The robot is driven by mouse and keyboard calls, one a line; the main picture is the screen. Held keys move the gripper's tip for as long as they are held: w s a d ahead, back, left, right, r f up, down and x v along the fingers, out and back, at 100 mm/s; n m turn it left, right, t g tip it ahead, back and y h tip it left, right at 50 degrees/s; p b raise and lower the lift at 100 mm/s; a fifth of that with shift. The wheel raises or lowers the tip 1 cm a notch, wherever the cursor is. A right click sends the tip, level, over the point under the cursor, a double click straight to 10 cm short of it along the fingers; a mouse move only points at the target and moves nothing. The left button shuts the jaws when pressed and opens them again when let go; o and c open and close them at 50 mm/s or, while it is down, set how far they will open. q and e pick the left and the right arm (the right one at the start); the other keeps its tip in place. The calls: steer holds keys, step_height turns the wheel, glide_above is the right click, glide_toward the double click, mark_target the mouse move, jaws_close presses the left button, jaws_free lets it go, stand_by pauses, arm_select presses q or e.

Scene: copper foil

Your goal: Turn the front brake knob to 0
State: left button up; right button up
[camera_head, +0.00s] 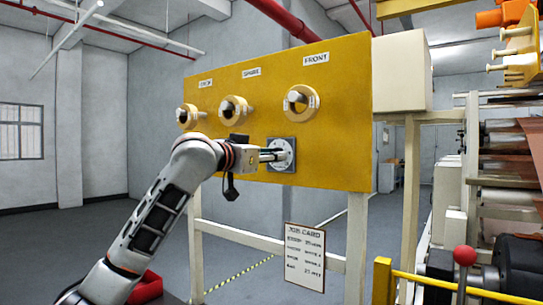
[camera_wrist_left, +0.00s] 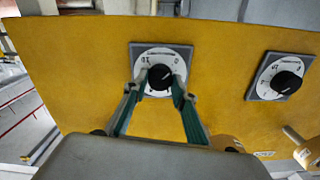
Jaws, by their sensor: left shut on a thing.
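A round white dial (camera_head: 281,154) on a grey square plate sits low on the yellow panel (camera_head: 345,150), below and left of the FRONT label (camera_head: 316,58). My left gripper (camera_head: 272,155) reaches it from the left. In the left wrist view, the dial has a black knob (camera_wrist_left: 160,78) at its centre. My left gripper (camera_wrist_left: 160,84) has its two green-padded fingers on either side of this knob, shut on it. A pale line on the knob points to the upper right in that view; the scale numbers are too small to read surely. My right gripper is not in view.
A second dial with a black knob (camera_wrist_left: 287,81) is on the right in the wrist view. Three round yellow-rimmed fittings, one of them here (camera_head: 301,103), sit above. A job card (camera_head: 305,257) hangs below the panel. Rollers and a yellow rail (camera_head: 450,284) stand at right.

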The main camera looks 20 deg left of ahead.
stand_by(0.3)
arm_select(q)
steer(key=o, duration=1.1)
steer(key=v, duration=1.2)
